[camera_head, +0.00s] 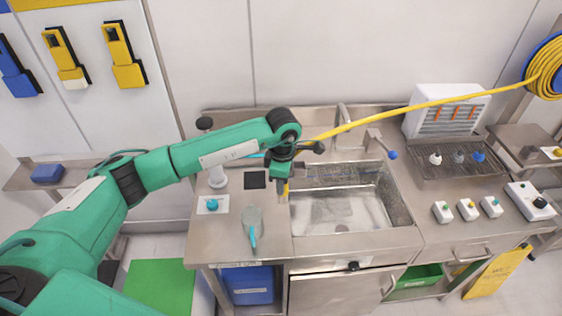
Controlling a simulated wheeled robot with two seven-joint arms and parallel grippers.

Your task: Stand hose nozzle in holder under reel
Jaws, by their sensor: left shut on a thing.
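The yellow hose (420,106) runs from the blue-rimmed reel (548,66) at the upper right, across the back of the sink, to my left gripper (284,190). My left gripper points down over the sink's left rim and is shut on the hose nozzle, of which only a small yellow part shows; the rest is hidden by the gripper. Under the reel, a steel side shelf (517,138) carries a small dark item (530,152) and a yellow-and-white item (554,153); I cannot tell which is the holder. My right gripper is out of view.
The sink basin (340,208) is empty. A tap with a blue tip (392,154) rises behind it. A white rack (448,110) and a grille (458,163) with small fittings stand to the right. Several small boxes (467,209) line the right counter. A brush-like tool (252,222) lies left of the sink.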

